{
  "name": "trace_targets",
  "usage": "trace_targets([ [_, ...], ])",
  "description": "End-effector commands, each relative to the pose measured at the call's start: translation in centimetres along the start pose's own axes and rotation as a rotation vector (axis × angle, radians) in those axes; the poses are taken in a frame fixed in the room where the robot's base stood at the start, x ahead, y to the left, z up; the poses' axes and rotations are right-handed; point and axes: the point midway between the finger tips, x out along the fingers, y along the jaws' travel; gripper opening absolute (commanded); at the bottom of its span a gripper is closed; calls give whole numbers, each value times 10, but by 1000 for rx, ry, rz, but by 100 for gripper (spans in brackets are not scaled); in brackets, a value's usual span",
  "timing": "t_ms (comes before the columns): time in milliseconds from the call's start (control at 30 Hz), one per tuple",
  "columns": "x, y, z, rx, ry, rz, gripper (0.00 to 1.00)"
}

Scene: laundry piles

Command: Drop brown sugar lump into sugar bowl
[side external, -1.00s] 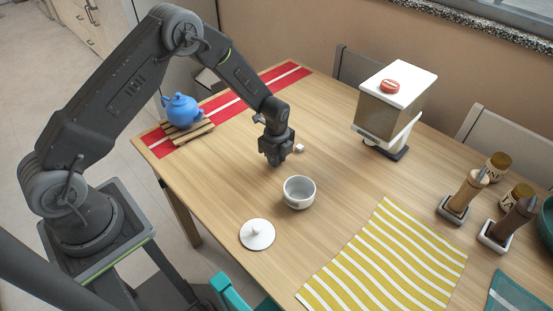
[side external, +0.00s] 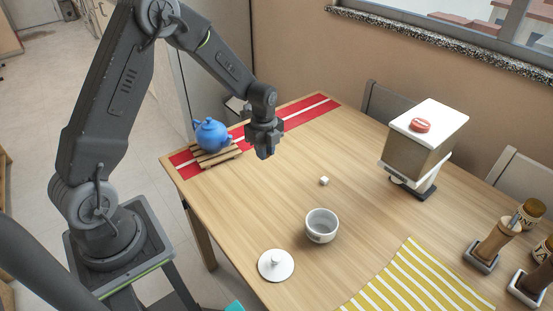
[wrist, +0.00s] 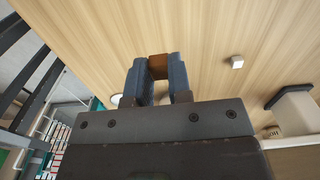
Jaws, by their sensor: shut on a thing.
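My gripper (side external: 264,152) is shut on the brown sugar lump (wrist: 159,66), a small brown cube pinched between the blue-grey fingertips in the wrist view. In the side view the fingers hide the lump, and my gripper is held up above the table, behind and left of the bowl. The sugar bowl (side external: 321,233) is white, upright and open-topped on the table. Its round white lid (side external: 276,267) lies apart from it, to the front left. A white rim beside my left finger in the wrist view may be the bowl, mostly hidden.
A white sugar lump (side external: 323,181) lies behind the bowl. A blue teapot (side external: 211,135) stands on a wooden trivet at the left. A white-topped dispenser (side external: 424,145) stands at the back right. Mills and jars are at the right, and a yellow-striped cloth (side external: 425,280) is in front.

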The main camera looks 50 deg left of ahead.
Motion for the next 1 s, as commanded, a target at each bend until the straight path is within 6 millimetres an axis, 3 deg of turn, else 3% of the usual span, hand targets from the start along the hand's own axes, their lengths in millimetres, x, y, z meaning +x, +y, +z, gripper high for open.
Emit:
trace_targets([
  [367,-2,1,2,1,0,0,0],
  [533,-2,-3,-16,7,0,1,0],
  [667,-4,-12,-60,14,0,-1,0],
  [767,-5,-15,-105,15,0,-1,0],
  [1000,-9,-6,-203,10,0,0,0],
])
